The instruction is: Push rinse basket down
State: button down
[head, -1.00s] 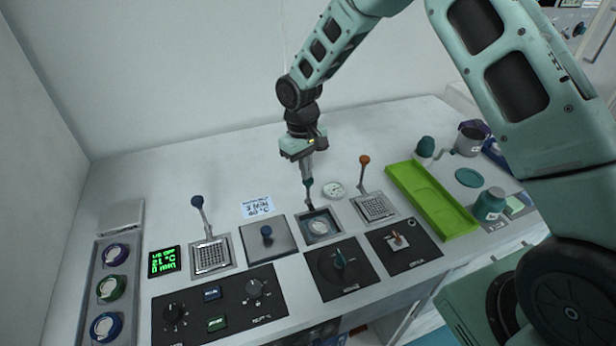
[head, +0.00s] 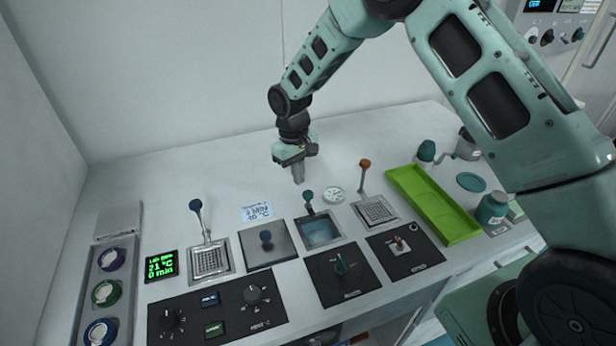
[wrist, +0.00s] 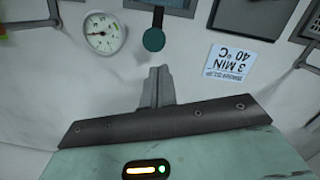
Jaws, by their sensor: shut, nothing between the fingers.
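A square tank with pale blue liquid (head: 321,231) sits in the worktop. A short handle with a teal knob (head: 308,196) rises at its back edge; I take this as the rinse basket's handle. The basket itself is not clear under the liquid. My gripper (head: 298,180) is shut and empty, just above and left of the knob, behind the tank. In the wrist view the teal knob (wrist: 154,39) lies just beyond my closed fingertips (wrist: 160,70), with a gap in the picture.
A raised mesh basket with a blue knob (head: 195,205) stands left, another with an orange knob (head: 365,164) right. A blue-knobbed lid (head: 285,250) lies left of the tank. A round dial (head: 334,195) and a label card (head: 257,211) are nearby. A green tray (head: 440,210) lies right.

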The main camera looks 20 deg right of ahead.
notch_tip(320, 180, up, 17)
jog(key=w+b, duration=0.1)
jog(key=b, duration=0.2)
jog(key=shift+w+a+r, duration=0.15)
jog(key=shift+w+a, duration=0.2)
jog(key=s+a+r+n, duration=0.1)
jog(key=s+a, duration=0.3)
jog(key=s, duration=0.5)
jog(key=s+a+r+n, duration=0.1)
jog(key=s+a, duration=0.3)
jog(key=s, duration=0.4)
jog(key=s+d+f, duration=0.1)
jog(key=s+f, duration=0.1)
jog(key=s, duration=0.8)
jog(key=s+d+f+n+t+y, duration=0.1)
jog(key=s+d+f, duration=0.1)
jog(key=s, duration=0.8)
jog(key=shift+s+f, duration=0.15)
jog(key=shift+s, duration=0.05)
